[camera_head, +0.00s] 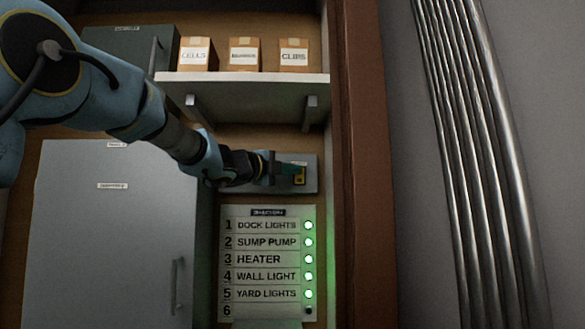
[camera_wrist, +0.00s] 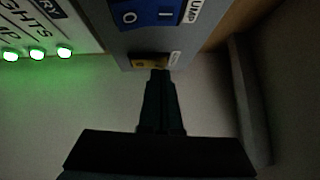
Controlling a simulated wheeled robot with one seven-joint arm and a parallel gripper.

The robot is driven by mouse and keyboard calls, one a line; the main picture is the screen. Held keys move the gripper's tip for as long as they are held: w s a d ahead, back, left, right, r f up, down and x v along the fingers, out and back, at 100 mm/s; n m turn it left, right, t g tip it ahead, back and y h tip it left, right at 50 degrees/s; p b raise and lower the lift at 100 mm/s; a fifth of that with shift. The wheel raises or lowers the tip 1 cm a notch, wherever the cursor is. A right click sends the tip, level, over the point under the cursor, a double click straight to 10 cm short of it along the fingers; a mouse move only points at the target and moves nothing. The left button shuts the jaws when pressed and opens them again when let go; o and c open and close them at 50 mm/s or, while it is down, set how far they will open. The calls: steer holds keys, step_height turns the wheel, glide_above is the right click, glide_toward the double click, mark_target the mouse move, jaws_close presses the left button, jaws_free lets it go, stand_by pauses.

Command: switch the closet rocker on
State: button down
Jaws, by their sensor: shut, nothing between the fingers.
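My gripper (camera_head: 289,171) reaches right to a grey switch box (camera_head: 311,182) on the back wall. Its fingers are shut and empty; the wrist view also shows the gripper (camera_wrist: 160,74). The fingertips are at a yellow part (camera_wrist: 146,63) on the box's edge face, touching it or very close.
Below the box is a directory panel (camera_head: 262,267) with several lit green lamps and a dark one at row 6. A shelf (camera_head: 245,84) with small cartons hangs above. A grey cabinet (camera_head: 110,240) stands left; pipes (camera_head: 485,150) run down the right wall.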

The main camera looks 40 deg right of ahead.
steer(key=shift+w+d+r, duration=0.15)
steer(key=shift+w, duration=0.1)
steer(key=s+a+f+b, duration=0.1)
steer(key=a+b, duration=0.2)
steer(key=a, duration=0.7)
steer(key=shift+a+b, duration=0.3)
steer(key=shift+a, duration=0.1)
